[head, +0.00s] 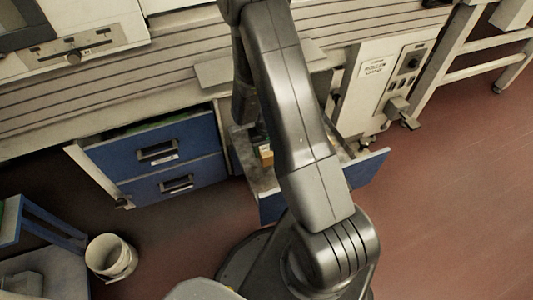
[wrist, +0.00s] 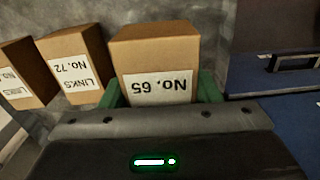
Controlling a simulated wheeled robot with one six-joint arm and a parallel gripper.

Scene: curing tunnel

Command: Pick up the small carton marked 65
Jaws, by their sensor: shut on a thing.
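The small carton marked No. 65 (wrist: 155,55) is brown with a white label that reads upside down in the wrist view. My gripper (wrist: 160,92) has its green fingers on either side of this carton and is shut on it. In the head view my arm hides the gripper. A small brown carton (head: 266,155) shows in the open drawer there, but its number cannot be read.
Carton No. 72 (wrist: 75,62) stands just left of the held carton, with another carton (wrist: 22,75) beyond it. The open drawer (head: 372,168) has a blue front. Closed blue drawers (head: 160,165) are to its left. A bucket (head: 110,257) stands on the floor.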

